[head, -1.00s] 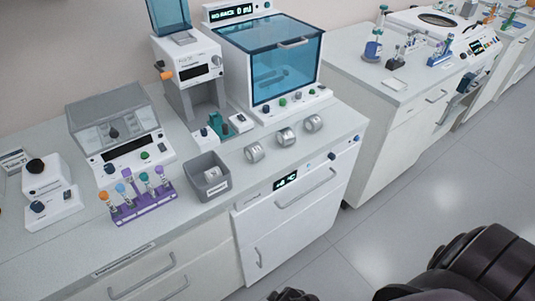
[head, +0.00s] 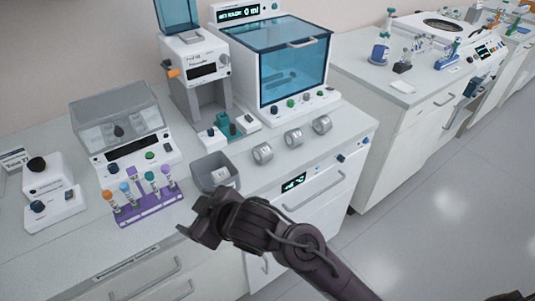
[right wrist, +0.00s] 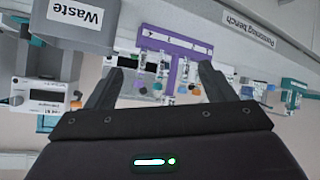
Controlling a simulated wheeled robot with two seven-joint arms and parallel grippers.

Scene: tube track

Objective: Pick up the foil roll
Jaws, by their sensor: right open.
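Three silver rolls that look like foil rolls stand in a row near the counter's front edge: a left one (head: 262,153), a middle one (head: 293,138) and a right one (head: 322,124). My right gripper (head: 194,217) is over the counter's front edge, in front of the grey bin and lower left of the rolls. In the right wrist view its two fingers (right wrist: 159,74) are apart with nothing between them. The rolls do not show in that view. My left gripper is not in view.
The grey waste bin (head: 207,165) stands close behind my right gripper; it also shows in the right wrist view (right wrist: 75,22). A purple rack (head: 150,206) with several tubes is left of it. Machines line the counter's back, including one with a blue window (head: 290,72).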

